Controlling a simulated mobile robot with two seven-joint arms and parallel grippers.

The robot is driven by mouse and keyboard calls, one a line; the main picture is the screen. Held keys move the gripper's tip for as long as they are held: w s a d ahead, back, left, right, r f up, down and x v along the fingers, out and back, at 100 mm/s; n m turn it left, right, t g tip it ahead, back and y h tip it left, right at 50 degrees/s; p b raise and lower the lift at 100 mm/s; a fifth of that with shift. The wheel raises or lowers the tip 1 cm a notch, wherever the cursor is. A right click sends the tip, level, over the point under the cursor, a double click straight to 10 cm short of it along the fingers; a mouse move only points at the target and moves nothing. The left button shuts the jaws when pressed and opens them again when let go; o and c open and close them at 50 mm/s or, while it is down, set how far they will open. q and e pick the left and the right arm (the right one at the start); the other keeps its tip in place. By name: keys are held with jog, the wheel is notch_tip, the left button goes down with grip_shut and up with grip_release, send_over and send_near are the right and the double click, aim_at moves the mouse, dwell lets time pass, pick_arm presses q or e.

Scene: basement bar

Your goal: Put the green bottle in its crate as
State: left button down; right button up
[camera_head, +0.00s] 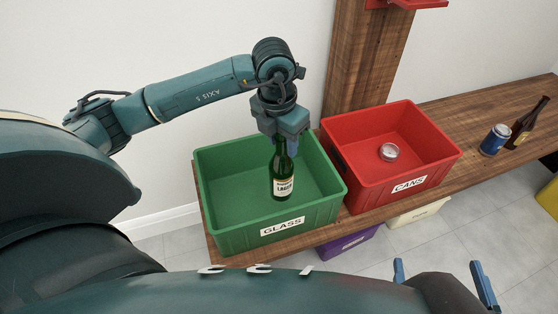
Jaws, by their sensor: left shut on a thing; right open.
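The green bottle (282,179) has a pale lager label and hangs upright, neck up. My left gripper (285,148) is shut on its neck from above. The bottle is over or inside the green crate (225,233) marked GLASS; I cannot tell whether its base touches the crate floor. No other thing shows in the green crate. My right gripper (442,277) is open and empty at the bottom right, in front of the bench and away from the crates.
A red crate (366,195) marked CANS stands right of the green one, with a can (389,152) inside. A blue can (495,139) and a brown bottle (527,122) stand on the wooden bench (455,107) farther right. Purple (346,243) and cream (418,213) bins sit below.

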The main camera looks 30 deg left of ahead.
aim_at(282, 161)
pick_arm(q)
notch_tip(282, 161, down, 5)
jog(key=shift+r+b, duration=0.1)
jog(key=shift+b, duration=0.5)
jog(key=shift+f, duration=0.35)
pick_arm(e)
jog(key=shift+a+r+n+t+y, duration=0.1)
jog(key=shift+a+n+t+y, duration=0.2)
jog(key=shift+t+y, duration=0.15)
pick_arm(q)
jog(key=shift+f+b, duration=0.5)
jog(key=shift+f, duration=0.15)
jog(key=c, duration=0.9)
grip_release()
pick_arm(e)
jog(key=shift+a+n+t, duration=0.15)
jog(key=shift+n+t, duration=0.1)
jog(key=shift+n, duration=0.05)
pick_arm(q)
jog(key=shift+r, duration=0.1)
